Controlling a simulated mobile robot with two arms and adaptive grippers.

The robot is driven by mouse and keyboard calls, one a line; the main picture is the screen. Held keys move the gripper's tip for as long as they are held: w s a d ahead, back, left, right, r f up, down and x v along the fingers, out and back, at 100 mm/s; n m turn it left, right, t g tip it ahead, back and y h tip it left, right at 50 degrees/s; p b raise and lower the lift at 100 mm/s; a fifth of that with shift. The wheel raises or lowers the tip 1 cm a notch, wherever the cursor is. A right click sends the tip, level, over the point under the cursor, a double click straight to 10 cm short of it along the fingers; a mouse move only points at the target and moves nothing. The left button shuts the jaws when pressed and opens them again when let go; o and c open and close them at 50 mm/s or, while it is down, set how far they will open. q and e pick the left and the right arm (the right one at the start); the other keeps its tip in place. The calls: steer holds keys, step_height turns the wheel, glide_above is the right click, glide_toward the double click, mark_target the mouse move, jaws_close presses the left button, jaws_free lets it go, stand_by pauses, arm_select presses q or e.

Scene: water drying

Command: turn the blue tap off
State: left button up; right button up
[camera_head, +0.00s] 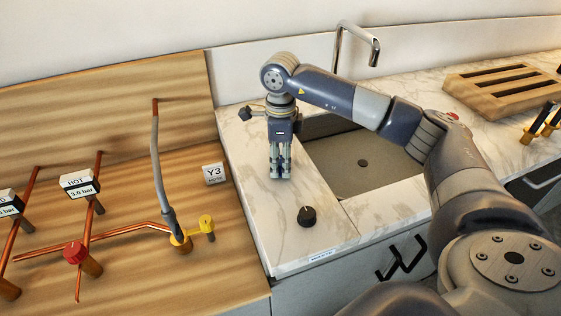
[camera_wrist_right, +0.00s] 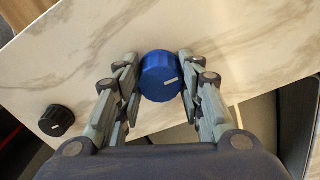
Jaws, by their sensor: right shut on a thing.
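The blue tap is a round blue knob (camera_wrist_right: 160,76) with a white mark on its top, on the marble counter. In the right wrist view it sits between the fingers of my right gripper (camera_wrist_right: 160,85), which are shut on it from both sides. In the head view my right gripper (camera_head: 281,172) points straight down at the counter left of the sink, and its fingers hide the blue knob. My left gripper does not show in either view.
A black knob (camera_head: 307,216) stands nearer on the counter and also shows in the wrist view (camera_wrist_right: 57,120). The sink (camera_head: 340,170) lies to the right, with a chrome faucet (camera_head: 360,40) behind. A wooden panel with copper pipes, a red knob (camera_head: 75,252) and a yellow valve (camera_head: 207,225) is left.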

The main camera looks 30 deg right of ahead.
mark_target(281, 160)
steer(key=shift+r, duration=0.15)
steer(key=o, duration=1.1)
step_height(281, 160, up, 12)
steer(key=shift+f, duration=0.1)
stand_by(0.4)
